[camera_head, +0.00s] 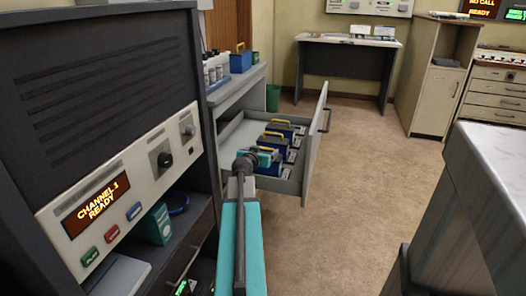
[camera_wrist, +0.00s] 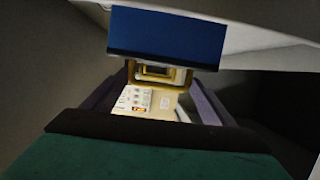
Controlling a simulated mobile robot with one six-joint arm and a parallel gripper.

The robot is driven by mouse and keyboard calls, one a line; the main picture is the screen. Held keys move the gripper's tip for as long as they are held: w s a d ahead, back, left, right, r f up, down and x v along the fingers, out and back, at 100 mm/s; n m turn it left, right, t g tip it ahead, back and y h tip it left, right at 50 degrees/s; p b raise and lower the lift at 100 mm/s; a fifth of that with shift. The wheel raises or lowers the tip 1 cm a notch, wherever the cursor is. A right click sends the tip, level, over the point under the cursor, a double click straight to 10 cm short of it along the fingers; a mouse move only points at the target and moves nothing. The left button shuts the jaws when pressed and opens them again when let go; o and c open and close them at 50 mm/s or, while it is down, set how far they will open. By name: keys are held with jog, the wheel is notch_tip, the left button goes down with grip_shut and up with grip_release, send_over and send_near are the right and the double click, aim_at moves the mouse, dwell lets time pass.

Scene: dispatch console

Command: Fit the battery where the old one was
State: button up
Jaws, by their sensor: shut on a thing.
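Several blue batteries with yellow handles stand in the open grey drawer (camera_head: 313,150); one is the rear battery (camera_head: 284,127). My gripper (camera_head: 262,158) is at the near end of this row, where the arm hides part of what it holds. In the wrist view a blue battery (camera_wrist: 165,36) with a yellow handle fills the top middle. My gripper (camera_wrist: 158,92) is shut on it at the handle, with a dark finger on each side. I cannot tell whether this battery rests in the drawer or is lifted. The place of the old battery cannot be made out.
Another blue box with a yellow handle (camera_head: 240,61) is on the bench above the drawer. A pale-topped counter (camera_head: 500,150) is on the right. The brown floor (camera_head: 350,190) between is clear.

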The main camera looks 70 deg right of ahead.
jog(key=o, duration=2.1)
jog(key=b+v, duration=0.1)
jog(key=v, duration=0.8)
jog(key=shift+f+b, duration=0.1)
jog(key=shift+b, duration=0.25)
jog(key=b, duration=0.2)
jog(key=a+b, duration=0.1)
jog(key=b, duration=0.2)
jog(key=shift+r, duration=0.25)
jog(key=b+v, duration=0.1)
jog(key=b, duration=0.4)
jog(key=shift+a+b, duration=0.3)
jog(key=shift+a+r, duration=0.15)
jog(key=shift+r, duration=0.05)
